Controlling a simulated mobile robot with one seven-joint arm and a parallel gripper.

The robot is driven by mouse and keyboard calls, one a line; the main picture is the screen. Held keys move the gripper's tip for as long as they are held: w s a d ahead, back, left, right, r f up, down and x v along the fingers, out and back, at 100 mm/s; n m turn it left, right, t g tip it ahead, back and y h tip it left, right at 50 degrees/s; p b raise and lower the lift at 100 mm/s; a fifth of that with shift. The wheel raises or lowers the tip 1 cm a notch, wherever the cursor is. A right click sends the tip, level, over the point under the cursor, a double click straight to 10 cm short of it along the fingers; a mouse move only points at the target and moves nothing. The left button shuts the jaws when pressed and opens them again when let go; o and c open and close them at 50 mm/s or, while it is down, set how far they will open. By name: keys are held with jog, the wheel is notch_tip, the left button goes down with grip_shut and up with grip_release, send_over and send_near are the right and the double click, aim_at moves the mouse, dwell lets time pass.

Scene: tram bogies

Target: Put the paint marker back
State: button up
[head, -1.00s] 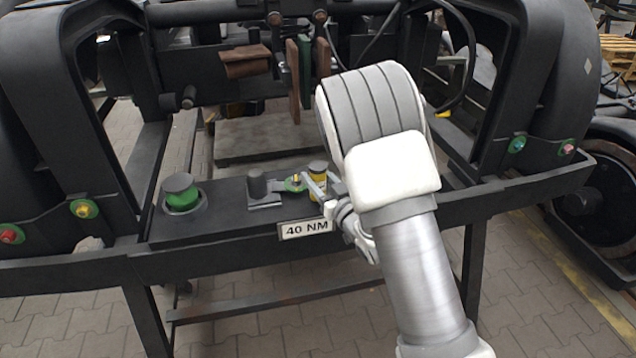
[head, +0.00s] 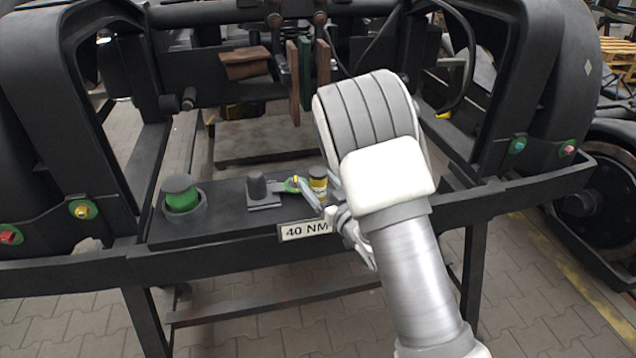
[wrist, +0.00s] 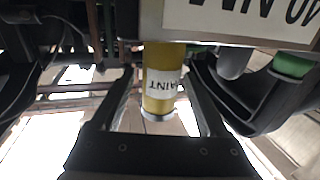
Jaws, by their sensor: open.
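The paint marker is a yellow cylinder with a white label reading "PAINT"; it shows in the wrist view (wrist: 160,80) between my gripper's two fingers. In the head view the yellow marker with its dark top (head: 318,182) stands upright at the right end of the dark bench plate, behind the "40 NM" sign. My gripper (wrist: 160,112) is open, with a finger on each side of the marker and visible gaps beside it. In the head view my gripper (head: 322,196) is partly hidden by my wrist. The marker's lower end and what supports it are hidden.
A dark post (head: 257,187) and a green cylinder in a round holder (head: 182,196) stand further left on the plate. The "40 NM" sign (head: 305,230) is on the front edge, close to my gripper.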

jog(key=shift+r, duration=0.15)
jog(key=v, duration=1.2)
jog(key=s+d+r+m+g+h, duration=0.1)
jog(key=d+r+m+g+h, duration=0.3)
jog(key=d+r+h, duration=0.5)
jog(key=s+r+m+g, duration=0.1)
jog(key=s+r+g, duration=0.1)
jog(key=s, duration=0.9)
jog(key=s+d+r+m+g, duration=0.1)
jog(key=s+r+g, duration=0.2)
jog(key=s, duration=0.8)
jog(key=shift+d+r+g, duration=0.2)
jog(key=shift+d+g, duration=0.05)
jog(key=shift+g, duration=0.15)
